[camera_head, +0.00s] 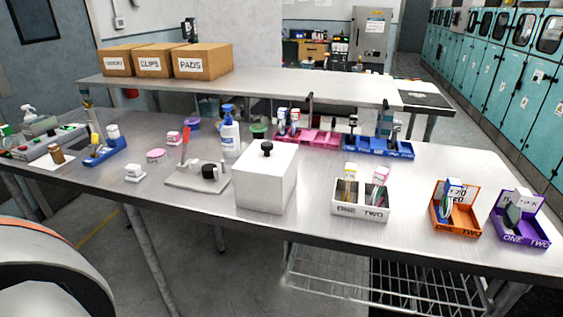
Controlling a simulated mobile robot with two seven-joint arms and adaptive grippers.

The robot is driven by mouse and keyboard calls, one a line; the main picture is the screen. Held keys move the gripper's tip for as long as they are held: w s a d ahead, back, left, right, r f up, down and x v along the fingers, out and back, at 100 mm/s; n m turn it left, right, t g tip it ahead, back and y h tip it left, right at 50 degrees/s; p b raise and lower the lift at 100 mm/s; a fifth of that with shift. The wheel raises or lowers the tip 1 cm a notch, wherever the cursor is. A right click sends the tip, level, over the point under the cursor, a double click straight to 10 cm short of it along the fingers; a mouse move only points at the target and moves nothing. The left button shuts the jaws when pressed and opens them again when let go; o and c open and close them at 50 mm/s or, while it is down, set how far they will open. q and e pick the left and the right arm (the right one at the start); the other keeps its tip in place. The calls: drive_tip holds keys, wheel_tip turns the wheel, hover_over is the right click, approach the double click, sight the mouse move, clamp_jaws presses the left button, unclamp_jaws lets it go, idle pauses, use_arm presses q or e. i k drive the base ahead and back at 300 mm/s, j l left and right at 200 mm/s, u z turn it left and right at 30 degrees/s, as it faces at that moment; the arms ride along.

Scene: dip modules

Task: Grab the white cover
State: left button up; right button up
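The white cover (266,182) is a box-shaped white block with a black knob (267,148) on top. It stands upright near the front edge of the metal table, about the middle of the view. What is under or inside it is hidden. Neither of my grippers shows in the head view.
A grey plate with a red-handled tool (185,150) and a black knob is close on its left. A white ONE/TWO bin (361,213) is on its right. A blue-and-white pump bottle (230,138) stands behind left. Orange (455,221) and purple (519,239) bins are farther right.

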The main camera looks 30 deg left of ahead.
sight(268, 169)
drive_tip(key=k+j+z, duration=0.1)
drive_tip(key=j, duration=0.3)
drive_tip(key=k+j+z, duration=0.1)
drive_tip(key=j, duration=0.3)
drive_tip(key=k+j, duration=0.1)
drive_tip(key=j, duration=0.3)
drive_tip(key=k+j+z, duration=0.15)
drive_tip(key=j, duration=0.25)
